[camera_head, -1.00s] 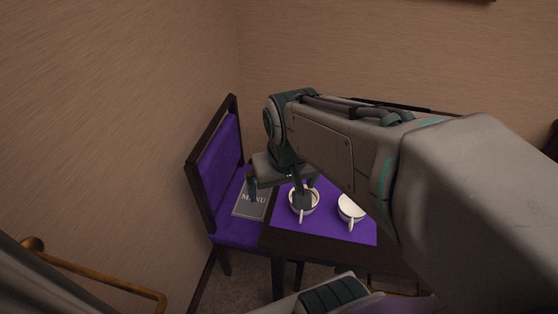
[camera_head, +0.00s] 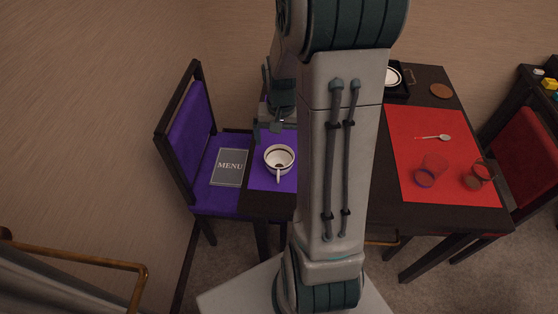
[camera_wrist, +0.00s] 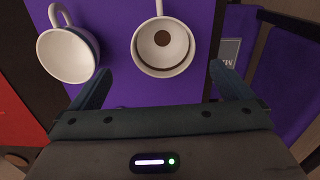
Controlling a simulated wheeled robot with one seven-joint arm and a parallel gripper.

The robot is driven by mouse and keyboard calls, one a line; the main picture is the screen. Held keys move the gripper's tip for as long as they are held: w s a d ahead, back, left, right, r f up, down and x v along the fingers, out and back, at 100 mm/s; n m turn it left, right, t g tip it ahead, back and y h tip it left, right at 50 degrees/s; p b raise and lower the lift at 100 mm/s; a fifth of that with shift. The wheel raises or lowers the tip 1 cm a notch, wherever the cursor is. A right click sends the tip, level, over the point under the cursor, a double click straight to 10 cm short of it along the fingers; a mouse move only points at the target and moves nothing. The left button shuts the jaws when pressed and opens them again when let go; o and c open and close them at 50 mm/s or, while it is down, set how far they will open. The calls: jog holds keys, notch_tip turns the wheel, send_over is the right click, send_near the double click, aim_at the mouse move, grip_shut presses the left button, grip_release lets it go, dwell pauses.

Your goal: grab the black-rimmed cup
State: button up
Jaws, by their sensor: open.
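The black-rimmed cup (camera_head: 279,158) is white with a dark line around its rim and stands upright on the purple mat (camera_head: 262,178), handle toward the viewer. In the wrist view the cup (camera_wrist: 163,47) has something brown in its middle, and its handle points up. My gripper (camera_head: 272,128) is just behind the cup in the head view. In the wrist view my gripper (camera_wrist: 160,70) is open, its fingers to either side below the cup, with nothing held. A second white cup (camera_wrist: 68,54), dark outside, stands to the left there; my arm hides it in the head view.
A menu (camera_head: 230,167) lies on the purple chair (camera_head: 190,130) left of the mat. Right of my arm, a red mat (camera_head: 450,125) holds a spoon (camera_head: 434,137) and glasses (camera_head: 479,174). A black tray (camera_head: 400,90) is behind. Walls close off the left and back.

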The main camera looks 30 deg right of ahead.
send_near(280, 161)
jog(key=shift+s+a+f, duration=0.2)
jog(key=shift+s+f, duration=0.15)
jog(key=shift+s, duration=0.15)
jog(key=shift+s+a+f, duration=0.15)
jog(key=shift+s+f, duration=0.2)
jog(key=shift+s, duration=0.1)
jog(key=shift+s+a+f, duration=0.1)
jog(key=shift+a+f, duration=0.05)
jog(key=shift+f, duration=1.15)
jog(key=shift+a+f, duration=0.15)
jog(key=shift+f, duration=1.15)
jog(key=c, duration=1.1)
